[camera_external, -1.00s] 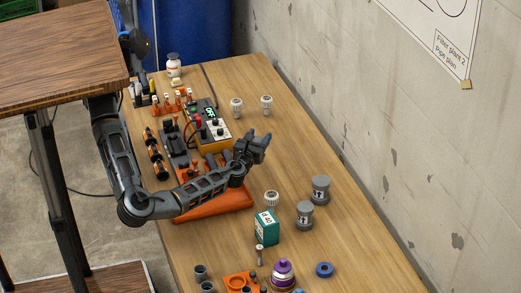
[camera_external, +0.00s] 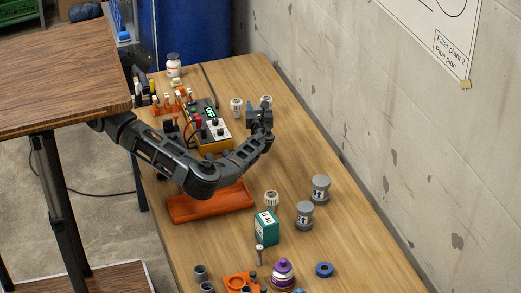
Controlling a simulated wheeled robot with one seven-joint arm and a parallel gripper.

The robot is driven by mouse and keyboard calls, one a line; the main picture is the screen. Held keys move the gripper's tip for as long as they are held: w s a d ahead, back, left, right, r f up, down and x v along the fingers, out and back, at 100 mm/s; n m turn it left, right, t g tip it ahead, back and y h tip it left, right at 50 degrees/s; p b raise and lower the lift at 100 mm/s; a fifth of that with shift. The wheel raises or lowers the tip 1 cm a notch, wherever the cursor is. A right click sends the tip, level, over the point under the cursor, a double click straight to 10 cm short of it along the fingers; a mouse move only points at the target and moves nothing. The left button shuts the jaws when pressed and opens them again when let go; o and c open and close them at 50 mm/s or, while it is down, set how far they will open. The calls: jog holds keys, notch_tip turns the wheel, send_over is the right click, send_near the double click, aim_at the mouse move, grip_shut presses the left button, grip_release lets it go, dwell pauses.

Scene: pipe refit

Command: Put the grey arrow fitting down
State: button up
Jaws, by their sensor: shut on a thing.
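My gripper (camera_external: 261,114) is over the far right part of the bench, at the end of my bent arm. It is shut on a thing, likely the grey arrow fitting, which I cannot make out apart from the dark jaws. It partly covers a white ribbed cap (camera_external: 267,100) behind it. Whether the held thing touches the bench is hidden. Two other grey fittings with white arrow labels stand upright on the bench, one at the right (camera_external: 320,189) and one nearer (camera_external: 305,215).
Another white ribbed cap (camera_external: 237,105) stands left of my gripper, beside the yellow meter box (camera_external: 214,146). An orange tray (camera_external: 212,204) lies below my arm. A third ribbed cap (camera_external: 271,199) and a green box (camera_external: 267,228) stand nearer. Bare bench (camera_external: 290,150) lies right of my gripper.

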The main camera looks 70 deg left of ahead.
jog(key=shift+w+a+f, duration=0.4)
jog(key=shift+a+f, duration=0.75)
jog(key=shift+f, duration=0.3)
jog(key=shift+w+a+f, duration=0.35)
jog(key=shift+a+f, duration=0.85)
jog(key=shift+f, duration=0.2)
jog(key=shift+w+a+f, duration=0.4)
jog(key=shift+a+f, duration=0.75)
jog(key=shift+f, duration=0.3)
jog(key=shift+b, duration=0.3)
jog(key=o, duration=1.1)
jog(key=shift+c, duration=0.2)
jog(key=shift+r, duration=0.1)
jog(key=v, duration=1.2)
